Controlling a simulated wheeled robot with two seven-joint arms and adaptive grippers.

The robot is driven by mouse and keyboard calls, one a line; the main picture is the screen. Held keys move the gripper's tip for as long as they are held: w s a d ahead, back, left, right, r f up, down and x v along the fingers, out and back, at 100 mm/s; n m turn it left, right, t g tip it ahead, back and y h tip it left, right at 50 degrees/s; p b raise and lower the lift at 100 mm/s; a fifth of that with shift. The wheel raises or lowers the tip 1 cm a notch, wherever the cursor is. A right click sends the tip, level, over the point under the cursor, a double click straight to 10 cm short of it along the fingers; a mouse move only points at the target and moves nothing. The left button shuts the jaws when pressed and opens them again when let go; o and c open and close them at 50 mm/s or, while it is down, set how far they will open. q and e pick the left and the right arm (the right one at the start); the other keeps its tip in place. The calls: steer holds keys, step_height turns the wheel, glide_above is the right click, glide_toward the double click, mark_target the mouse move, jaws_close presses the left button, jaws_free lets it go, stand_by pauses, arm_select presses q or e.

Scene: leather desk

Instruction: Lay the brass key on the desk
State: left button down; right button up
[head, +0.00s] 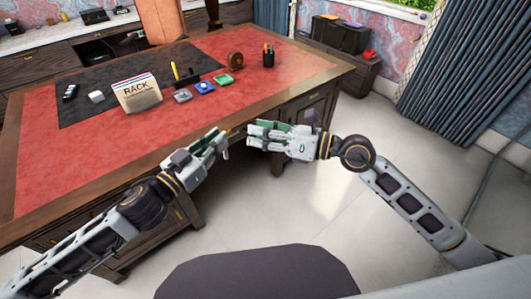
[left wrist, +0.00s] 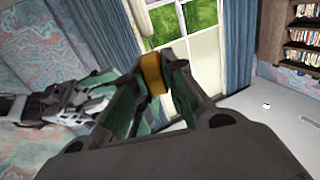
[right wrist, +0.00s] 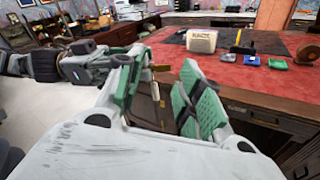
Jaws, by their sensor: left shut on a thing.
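My left gripper (head: 222,140) is shut on a brass-yellow thing, which looks like the brass key (left wrist: 152,72), between its fingertips in the left wrist view. In the right wrist view a small brass piece (right wrist: 160,68) sticks out beside the left fingers; its full shape is hidden. The left gripper is off the near edge of the desk (head: 75,165), not over the red top. My right gripper (head: 258,134) is close to its right, fingers pointing left. In the right wrist view its fingers (right wrist: 163,95) stand apart with nothing held between them.
A card holder marked RACK (head: 137,95), several small coloured pads such as a blue one (head: 204,87), a tape roll (head: 235,60) and a pen cup (head: 268,57) stand on the desk. A black mat (head: 85,110) lies at left. The near red leather is clear.

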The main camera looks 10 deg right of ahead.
steer(key=s+n, duration=0.2)
steer(key=n+g+h, duration=0.2)
steer(key=h, duration=0.1)
glide_toward(227, 154)
steer(key=s+d, duration=0.1)
steer(key=d, duration=0.1)
steer(key=shift+s+d+r, duration=0.1)
steer(key=shift+s+r, duration=0.1)
steer(key=shift+r, duration=0.2)
steer(key=shift+w, duration=0.1)
steer(key=x, duration=1.2)
steer(key=shift+w+r, duration=0.1)
steer(key=shift+w, duration=0.05)
jaws_close()
arm_select(q)
steer(key=c, duration=1.4)
jaws_free()
